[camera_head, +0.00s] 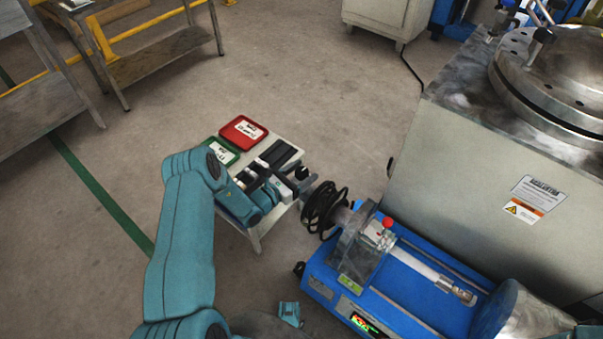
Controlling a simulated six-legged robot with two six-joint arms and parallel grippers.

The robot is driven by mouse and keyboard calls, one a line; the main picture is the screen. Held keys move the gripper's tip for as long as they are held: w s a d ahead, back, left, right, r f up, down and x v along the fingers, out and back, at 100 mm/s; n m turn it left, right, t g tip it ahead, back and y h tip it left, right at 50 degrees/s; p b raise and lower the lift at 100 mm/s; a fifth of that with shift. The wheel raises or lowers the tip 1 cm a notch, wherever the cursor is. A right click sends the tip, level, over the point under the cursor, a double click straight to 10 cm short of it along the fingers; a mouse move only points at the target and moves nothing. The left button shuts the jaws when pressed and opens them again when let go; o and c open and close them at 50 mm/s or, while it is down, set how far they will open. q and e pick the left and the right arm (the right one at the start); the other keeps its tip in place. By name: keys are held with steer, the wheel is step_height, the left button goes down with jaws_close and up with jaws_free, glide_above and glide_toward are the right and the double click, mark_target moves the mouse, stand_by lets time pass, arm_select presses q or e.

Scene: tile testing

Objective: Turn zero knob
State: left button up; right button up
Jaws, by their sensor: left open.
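My left gripper (298,182) reaches in from the left on a teal arm, above the small white table. Its jaws are open and appear empty, just left of a black ringed handwheel (323,208) on the blue testing machine (320,270). The gap between gripper and handwheel is small; I cannot tell whether they touch. A red ball knob (388,222) tops the metal block on the machine. A lit display (362,324) shows at the machine's lower front edge. I cannot tell which part is the zero knob.
The small white table (256,237) bears a red tray (242,132) and a green tray (222,151), both labelled. A large grey cabinet (480,190) with a round metal lid (560,70) stands at right. Workbenches stand upper left. The floor between is mostly clear.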

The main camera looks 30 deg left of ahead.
arm_select(q)
steer(key=c, duration=0.9)
steer(key=shift+d+r+n+y+p, duration=0.1)
steer(key=shift+n+y+p, duration=0.5)
steer(key=shift+y+p, duration=0.25)
steer(key=shift+c, duration=0.2)
steer(key=shift+n+y+p, duration=0.5)
steer(key=shift+n+y, duration=0.2)
steer(key=shift+y, duration=0.45)
steer(key=shift+n+y+p, duration=0.8)
steer(key=shift+n+y, duration=0.7)
steer(key=shift+y, duration=1.1)
steer(key=o, duration=0.9)
steer(key=shift+o, duration=0.2)
steer(key=shift+s, duration=0.1)
